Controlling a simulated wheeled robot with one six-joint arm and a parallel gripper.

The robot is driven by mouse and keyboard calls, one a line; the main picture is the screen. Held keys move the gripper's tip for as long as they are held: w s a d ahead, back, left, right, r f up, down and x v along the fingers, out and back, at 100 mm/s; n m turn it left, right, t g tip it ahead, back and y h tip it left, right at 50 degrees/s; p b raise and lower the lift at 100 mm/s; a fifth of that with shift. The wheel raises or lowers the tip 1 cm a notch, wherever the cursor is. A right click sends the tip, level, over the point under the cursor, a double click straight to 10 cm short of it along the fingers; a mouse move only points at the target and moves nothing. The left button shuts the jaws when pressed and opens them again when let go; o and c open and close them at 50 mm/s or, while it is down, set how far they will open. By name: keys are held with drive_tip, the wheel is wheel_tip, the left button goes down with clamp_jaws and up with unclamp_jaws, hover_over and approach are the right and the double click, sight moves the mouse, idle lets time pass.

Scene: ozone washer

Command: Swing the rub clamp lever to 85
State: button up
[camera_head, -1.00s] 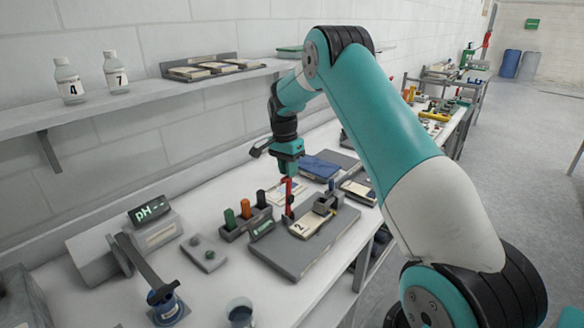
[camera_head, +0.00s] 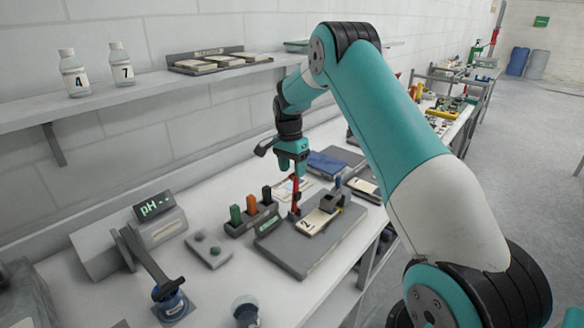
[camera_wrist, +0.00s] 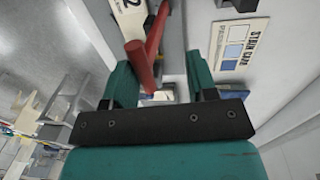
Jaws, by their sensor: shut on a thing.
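The rub clamp lever (camera_head: 296,194) is a red bar standing nearly upright on the grey clamp base (camera_head: 285,257). My gripper (camera_head: 294,172) is above the base, pointing down, and shut on the lever's upper part. In the wrist view the red lever (camera_wrist: 156,38) shows between and beyond the two teal fingers of my gripper (camera_wrist: 160,80). A pale plate marked 2 (camera_head: 318,221) lies on the base beside the lever's foot. The lever's grip end is partly hidden by the fingers. I see no angle scale.
A rack with green, orange and dark handles (camera_head: 251,218) stands close left of the base. A pH display (camera_head: 153,205) and a blue-capped jar (camera_head: 171,304) are further left. A stain card (camera_wrist: 238,46) lies nearby. A wall shelf (camera_head: 150,92) runs behind my arm.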

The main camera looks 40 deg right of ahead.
drive_tip(key=shift+w+r, duration=0.25)
wheel_tip(320, 180, up, 17)
drive_tip(key=w+b, duration=0.1)
drive_tip(key=shift+a, duration=0.15)
drive_tip(key=shift+f, duration=0.1)
drive_tip(key=s+a+n+t+b, duration=0.1)
drive_tip(key=s+a+n+b, duration=0.1)
drive_tip(key=s+a+n, duration=0.55)
drive_tip(key=s+a+n+b, duration=0.2)
drive_tip(key=s+a+n, duration=0.2)
drive_tip(key=a, duration=0.6)
drive_tip(key=s+a+f+n+y, duration=0.1)
drive_tip(key=s+a+f+n, duration=0.1)
drive_tip(key=s, duration=0.6)
drive_tip(key=s+a+f+n+y+b, duration=0.1)
drive_tip(key=s+a+f+n+y, duration=0.1)
drive_tip(key=s+a+n, duration=0.3)
drive_tip(key=s+a+f+n+y+b, duration=0.1)
drive_tip(key=s+a+f+n, duration=0.2)
drive_tip(key=s+a, duration=0.4)
drive_tip(key=s+n, duration=0.1)
drive_tip(key=s, duration=0.4)
drive_tip(key=shift+f, duration=0.3)
